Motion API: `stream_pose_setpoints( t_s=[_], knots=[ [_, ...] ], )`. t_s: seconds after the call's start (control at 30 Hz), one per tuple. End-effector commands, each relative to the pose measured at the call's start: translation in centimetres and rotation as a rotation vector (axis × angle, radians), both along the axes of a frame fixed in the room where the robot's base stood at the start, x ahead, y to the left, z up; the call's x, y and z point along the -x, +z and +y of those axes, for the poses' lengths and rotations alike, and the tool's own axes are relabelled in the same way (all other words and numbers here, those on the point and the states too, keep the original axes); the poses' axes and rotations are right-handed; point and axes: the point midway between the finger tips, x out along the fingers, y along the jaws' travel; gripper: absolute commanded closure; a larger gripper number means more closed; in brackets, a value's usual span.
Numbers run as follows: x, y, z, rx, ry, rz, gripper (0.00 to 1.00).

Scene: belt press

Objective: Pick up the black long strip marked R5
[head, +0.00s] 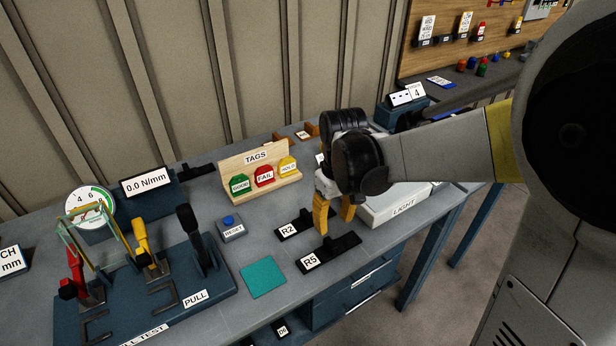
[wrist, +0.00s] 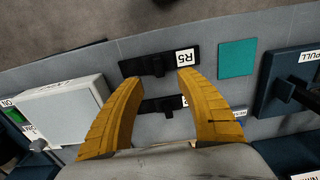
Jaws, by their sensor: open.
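The black long strip marked R5 (head: 330,254) lies on the grey bench near its front edge, with its white label at the left end. In the wrist view the R5 strip (wrist: 157,62) lies just beyond the fingertips, with a raised block at its middle. A similar strip marked R2 (head: 296,228) lies behind it, and it shows partly between the fingers in the wrist view (wrist: 160,104). My gripper (head: 334,215) is open with yellow fingers pointing down. It is above the bench, over the R2 strip's right end and behind R5, holding nothing.
A white LIGHT box (head: 398,207) stands right of the strips. A teal mat (head: 263,277) and a RESET button box (head: 231,228) lie to the left. A wooden TAGS rack (head: 258,180) stands behind. The PULL test fixture (head: 195,297) fills the left.

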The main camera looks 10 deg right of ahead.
Motion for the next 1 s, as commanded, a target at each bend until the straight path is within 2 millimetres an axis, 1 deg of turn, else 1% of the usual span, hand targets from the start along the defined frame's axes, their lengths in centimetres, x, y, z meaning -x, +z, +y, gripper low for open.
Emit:
stream_pose_setpoints(
  t_s=[0.07,0.13,0.3,0.4,0.63,0.9,1.0],
  knots=[
    [-0.3,-0.3,0.0,0.000,0.009,0.020,0.57],
    [-0.4,-1.1,0.0,0.000,0.014,0.028,0.57],
    [-0.4,-4.1,0.0,0.000,0.015,0.030,0.57],
    [-0.4,-5.5,0.0,0.000,0.014,0.029,0.57],
    [-0.5,-7.0,0.0,0.000,0.014,0.028,0.57],
    [-0.7,-11.1,0.0,0.001,0.014,0.028,0.57],
    [-0.7,-11.5,0.0,0.001,0.014,0.028,0.57]
  ],
)
